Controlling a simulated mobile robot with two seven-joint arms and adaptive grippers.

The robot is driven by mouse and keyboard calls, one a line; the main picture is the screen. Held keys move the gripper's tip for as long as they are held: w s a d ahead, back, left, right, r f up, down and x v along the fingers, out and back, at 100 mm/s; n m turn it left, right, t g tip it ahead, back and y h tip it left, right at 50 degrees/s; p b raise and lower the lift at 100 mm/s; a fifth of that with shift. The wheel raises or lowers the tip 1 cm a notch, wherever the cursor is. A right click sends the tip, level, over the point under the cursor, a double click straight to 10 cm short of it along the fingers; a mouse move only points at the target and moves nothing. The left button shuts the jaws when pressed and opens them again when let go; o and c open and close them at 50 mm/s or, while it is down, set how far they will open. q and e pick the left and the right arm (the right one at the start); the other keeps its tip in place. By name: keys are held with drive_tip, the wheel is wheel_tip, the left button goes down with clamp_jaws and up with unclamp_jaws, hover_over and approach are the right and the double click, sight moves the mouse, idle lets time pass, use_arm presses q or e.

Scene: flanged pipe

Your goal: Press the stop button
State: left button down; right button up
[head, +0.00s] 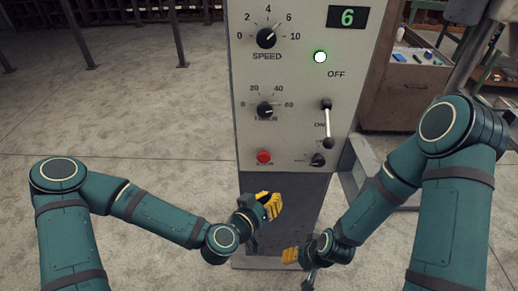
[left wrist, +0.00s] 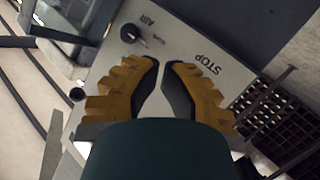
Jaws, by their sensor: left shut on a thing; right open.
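My left gripper (head: 272,203) is just below and in front of the button. Its yellow fingers are close together; I cannot make out what is between them. In the left wrist view the fingertips (left wrist: 166,62) point at the panel beside the STOP lettering (left wrist: 204,63); the button itself is hidden there. My right gripper (head: 298,268) is open and lower, near the panel's base, with nothing seen in it.
The panel also carries a speed knob (head: 266,38), a second dial (head: 265,110), a lever (head: 327,125), a small air knob (head: 318,160), a lit lamp (head: 320,57) and a display (head: 347,18) reading 6. A brown cabinet (head: 385,100) stands at right. The floor at left is clear.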

sight(264, 156)
use_arm(q)
drive_tip(key=shift+w+a+r, duration=0.15)
drive_tip(key=shift+w+r, duration=0.15)
drive_tip(key=shift+r, duration=0.2)
drive_tip(key=w, duration=0.8)
drive_tip(key=shift+w, duration=0.4)
drive_tip(key=shift+w, duration=0.15)
idle(1.1)
drive_tip(key=shift+w, duration=0.3)
